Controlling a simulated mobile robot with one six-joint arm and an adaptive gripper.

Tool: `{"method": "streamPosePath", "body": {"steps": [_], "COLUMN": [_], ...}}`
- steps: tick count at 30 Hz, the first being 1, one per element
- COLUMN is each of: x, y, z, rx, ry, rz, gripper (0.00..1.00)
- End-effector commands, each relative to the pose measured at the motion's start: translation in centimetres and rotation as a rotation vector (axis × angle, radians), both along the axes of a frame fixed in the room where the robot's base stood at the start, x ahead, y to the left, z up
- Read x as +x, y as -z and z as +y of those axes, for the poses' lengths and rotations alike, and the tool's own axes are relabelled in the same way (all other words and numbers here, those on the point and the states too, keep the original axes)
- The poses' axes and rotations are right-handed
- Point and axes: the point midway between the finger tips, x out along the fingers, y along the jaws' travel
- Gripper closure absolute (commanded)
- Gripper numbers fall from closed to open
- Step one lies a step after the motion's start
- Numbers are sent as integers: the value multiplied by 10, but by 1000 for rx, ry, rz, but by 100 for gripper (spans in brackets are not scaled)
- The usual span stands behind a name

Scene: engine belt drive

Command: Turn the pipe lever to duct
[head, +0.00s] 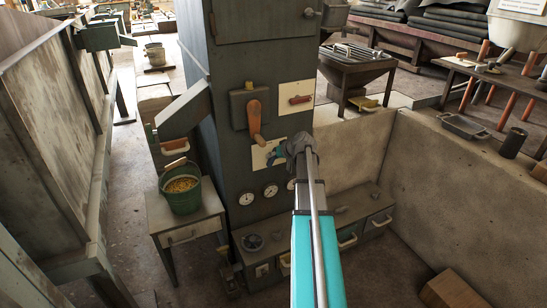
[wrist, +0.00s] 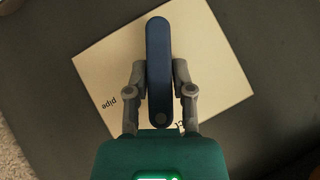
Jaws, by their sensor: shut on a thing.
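The pipe lever (wrist: 158,60) is a dark blue bar with rounded ends, seen upright in the wrist view. It lies over a cream plate (wrist: 215,75) that sits tilted in the picture. The word "pipe" reads upside down at the plate's left; a partly hidden word ending in "ct" shows lower right of the lever. My gripper (wrist: 160,88) is shut on the lever, one grey finger on each side. In the head view the same plate (head: 260,158) shows on the dark cabinet front, with my gripper (head: 276,155) over it; my wrist hides part of it.
Above the plate is a box with an orange handle (head: 255,122); to its right a white plate carries a red handle (head: 300,99). Round gauges (head: 271,190) sit below. A bucket of grain (head: 181,188) stands on a small table at left. A concrete wall (head: 430,180) is at right.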

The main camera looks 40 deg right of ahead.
Motion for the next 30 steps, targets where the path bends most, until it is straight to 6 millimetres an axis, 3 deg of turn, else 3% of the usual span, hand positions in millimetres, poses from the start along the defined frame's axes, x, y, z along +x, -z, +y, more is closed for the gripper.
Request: {"method": "streamPosePath", "body": {"steps": [7, 21, 30], "x": [0, 0, 0], "y": [-1, -1, -1], "z": [1, 3, 2], "rx": [-46, -363, -457], "ry": [1, 0, 0], "rz": [10, 88, 109], "gripper": [100, 100, 100]}}
